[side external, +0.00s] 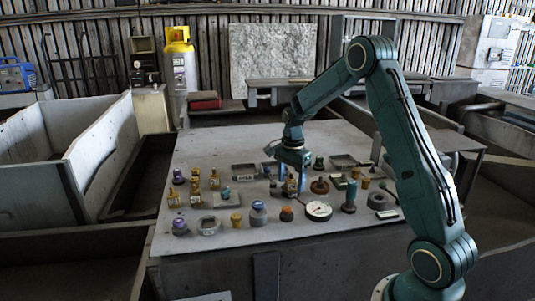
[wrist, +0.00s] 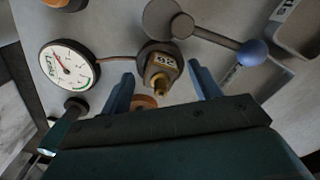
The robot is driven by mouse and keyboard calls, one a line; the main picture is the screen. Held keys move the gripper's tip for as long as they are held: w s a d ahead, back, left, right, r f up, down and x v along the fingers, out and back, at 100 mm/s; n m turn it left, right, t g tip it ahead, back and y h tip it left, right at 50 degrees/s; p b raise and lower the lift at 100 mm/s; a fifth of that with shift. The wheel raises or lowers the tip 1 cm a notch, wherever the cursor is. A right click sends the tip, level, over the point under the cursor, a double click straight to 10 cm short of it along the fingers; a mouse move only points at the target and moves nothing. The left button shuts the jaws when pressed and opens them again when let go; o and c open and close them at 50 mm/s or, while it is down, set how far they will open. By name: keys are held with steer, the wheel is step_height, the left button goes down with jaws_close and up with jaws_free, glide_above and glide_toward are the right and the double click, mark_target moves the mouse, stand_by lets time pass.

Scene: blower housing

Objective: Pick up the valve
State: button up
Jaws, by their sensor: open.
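Several similar brass pieces (side external: 195,190) stand further left.
A round white dial gauge (wrist: 68,65) lies close to the left of the fitting in the wrist view. A grey bar with a blue ball end (wrist: 251,52) lies at the upper right.

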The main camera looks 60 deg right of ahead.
steer(key=shift+f, duration=0.3)
steer(key=c, duration=1.1)
steer(key=shift+r, duration=0.15)
steer(key=shift+c, duration=0.2)
step_height(320, 180, up, 20)
stand_by(0.6)
